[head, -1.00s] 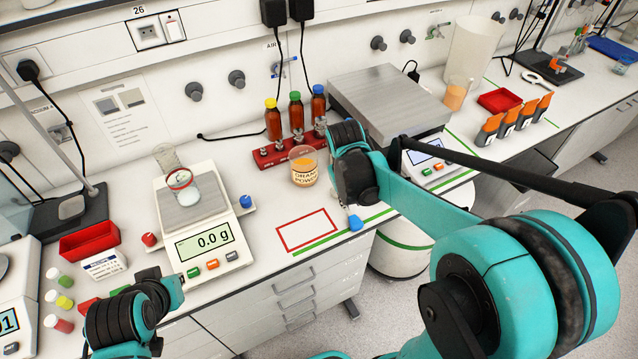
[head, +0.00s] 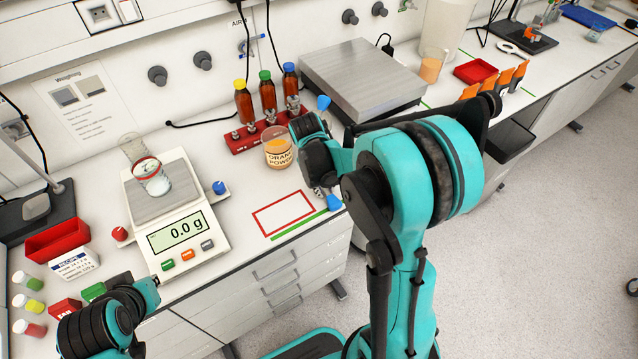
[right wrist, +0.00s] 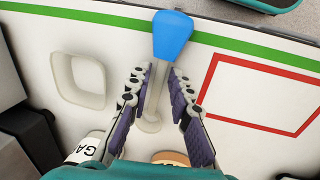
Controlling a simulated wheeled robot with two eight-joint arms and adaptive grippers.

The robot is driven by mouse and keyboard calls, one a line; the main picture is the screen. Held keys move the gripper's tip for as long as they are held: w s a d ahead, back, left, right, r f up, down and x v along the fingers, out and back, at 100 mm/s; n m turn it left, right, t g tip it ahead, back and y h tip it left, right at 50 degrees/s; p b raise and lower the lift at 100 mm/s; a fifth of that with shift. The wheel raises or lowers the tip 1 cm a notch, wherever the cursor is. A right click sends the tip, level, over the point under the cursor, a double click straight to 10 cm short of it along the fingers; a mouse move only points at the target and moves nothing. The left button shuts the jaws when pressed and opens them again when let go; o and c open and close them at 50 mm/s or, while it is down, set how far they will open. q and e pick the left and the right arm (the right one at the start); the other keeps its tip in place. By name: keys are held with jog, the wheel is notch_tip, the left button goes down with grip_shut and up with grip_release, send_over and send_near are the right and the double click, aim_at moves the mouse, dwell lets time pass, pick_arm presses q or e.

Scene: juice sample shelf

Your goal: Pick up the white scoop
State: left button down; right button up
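In the right wrist view a pale, whitish stick-like tool with a blue end (right wrist: 172,35), which looks like the scoop, lies on the bench between the fingers of my right gripper (right wrist: 155,76). The fingers are apart, one on each side, with no clear contact. In the head view its blue end (head: 335,203) shows beside my right gripper (head: 319,190), low at the bench's front edge; the rest is hidden. My left gripper (head: 148,291) is over the front left of the bench, its fingers too unclear to judge.
A hollow white dish (right wrist: 78,100) lies left of the tool. The orange powder jar (head: 278,158) stands close to my right gripper. The balance (head: 186,236) reads 0.0 g. The red-outlined rectangle (head: 257,220) is empty. Brown bottles stand in a red rack (head: 240,142).

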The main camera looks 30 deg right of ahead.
grip_shut()
jog(key=shift+r, duration=0.1)
